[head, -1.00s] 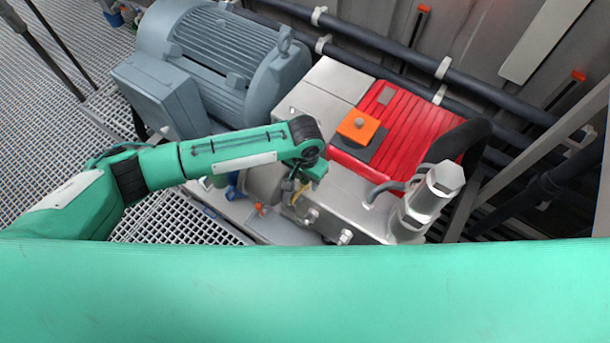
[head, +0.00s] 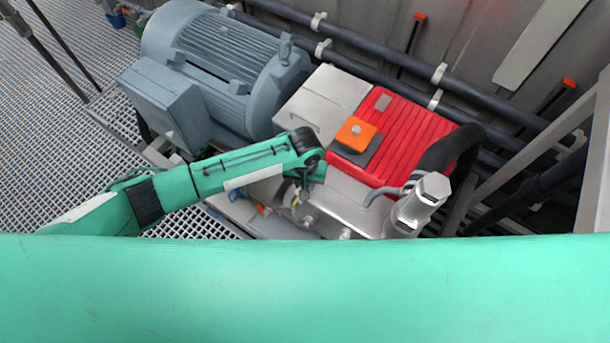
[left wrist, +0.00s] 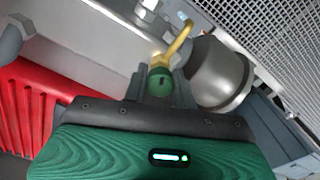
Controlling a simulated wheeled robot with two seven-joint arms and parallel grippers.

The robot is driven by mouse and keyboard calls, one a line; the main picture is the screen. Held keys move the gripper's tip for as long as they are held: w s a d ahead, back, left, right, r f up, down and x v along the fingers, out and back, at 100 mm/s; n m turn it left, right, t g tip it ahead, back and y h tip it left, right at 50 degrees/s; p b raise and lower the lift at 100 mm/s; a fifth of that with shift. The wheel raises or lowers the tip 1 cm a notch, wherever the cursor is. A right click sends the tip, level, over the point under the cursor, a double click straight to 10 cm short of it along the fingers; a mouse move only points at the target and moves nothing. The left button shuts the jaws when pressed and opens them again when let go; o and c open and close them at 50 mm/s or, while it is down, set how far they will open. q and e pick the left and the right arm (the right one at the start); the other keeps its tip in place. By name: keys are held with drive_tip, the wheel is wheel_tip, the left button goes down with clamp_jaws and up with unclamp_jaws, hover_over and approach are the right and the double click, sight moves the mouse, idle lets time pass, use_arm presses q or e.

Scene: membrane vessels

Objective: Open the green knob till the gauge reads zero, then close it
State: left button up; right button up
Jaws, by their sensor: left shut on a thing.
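The green knob (left wrist: 160,83) shows in the left wrist view between my left gripper's two grey fingers, at the end of a yellow bent stem (left wrist: 176,44). My left gripper (left wrist: 160,90) is shut on the knob. In the head view my left arm reaches in from the left, and its wrist bends down beside the grey metal block (head: 352,200). The fingers and the knob are mostly hidden there. I cannot make out a gauge face or its reading in either view. My right gripper is not in view.
A red ribbed cover (head: 410,135) with an orange-topped part (head: 355,133) sits right of my wrist. A grey motor (head: 225,65) stands behind my arm. A hex-topped metal cylinder (head: 420,203) rises at right. Grating floor (head: 60,130) is open at left.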

use_arm(q)
drive_tip(key=n+p, duration=0.3)
drive_tip(key=p, duration=0.1)
drive_tip(key=shift+s+r+n, duration=0.1)
drive_tip(key=shift+r+n, duration=0.15)
drive_tip(key=shift+n, duration=0.05)
drive_tip(key=shift+f+n+p, duration=0.15)
drive_tip(key=shift+n+p, duration=0.25)
drive_tip(key=shift+n, duration=0.2)
drive_tip(key=shift+f+n, duration=0.15)
drive_tip(key=shift+n, duration=0.45)
drive_tip(key=n, duration=0.2)
drive_tip(key=shift+n, duration=0.3)
drive_tip(key=n, duration=0.4)
drive_tip(key=shift+n, duration=1.1)
drive_tip(key=o, duration=1)
drive_tip(key=shift+c, duration=0.2)
